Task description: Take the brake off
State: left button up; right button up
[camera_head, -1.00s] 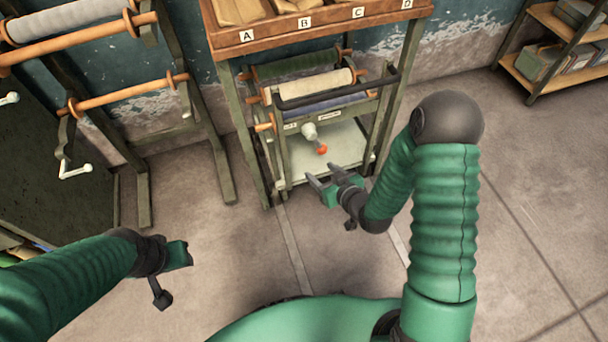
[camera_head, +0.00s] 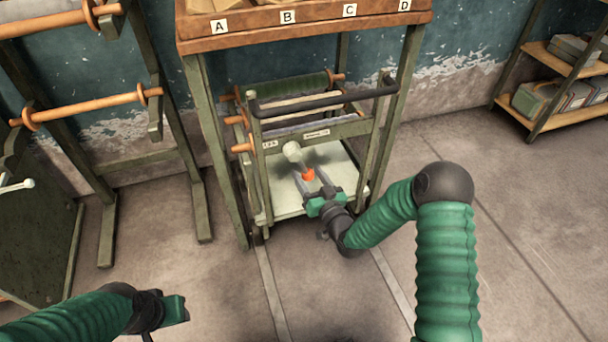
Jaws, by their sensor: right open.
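A wheeled-looking cart frame (camera_head: 376,165) with a black push bar (camera_head: 325,97) stands under the wooden table. On its front is a pale round knob or hub (camera_head: 292,151) with a short lever ending in an orange-red tip (camera_head: 309,174); this looks like the brake. My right gripper (camera_head: 304,184) is open, its two fingers pointing at the red tip, one on each side or just in front of it; contact cannot be told. My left gripper (camera_head: 176,308) is low at the left, away from the cart; its fingers are not clear.
The wooden table (camera_head: 300,34) with slots labelled A to D stands over the cart, its green legs on both sides. A roller rack (camera_head: 195,200) is at the left and a shelf (camera_head: 570,120) at the right. The floor in front is clear.

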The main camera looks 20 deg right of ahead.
aim_at(304, 168)
jog(key=w, duration=0.3)
jog(key=shift+w+a+b, duration=0.15)
jog(key=shift+a+b, duration=0.15)
jog(key=shift+b, duration=0.1)
grip_shut()
dwell(1.1)
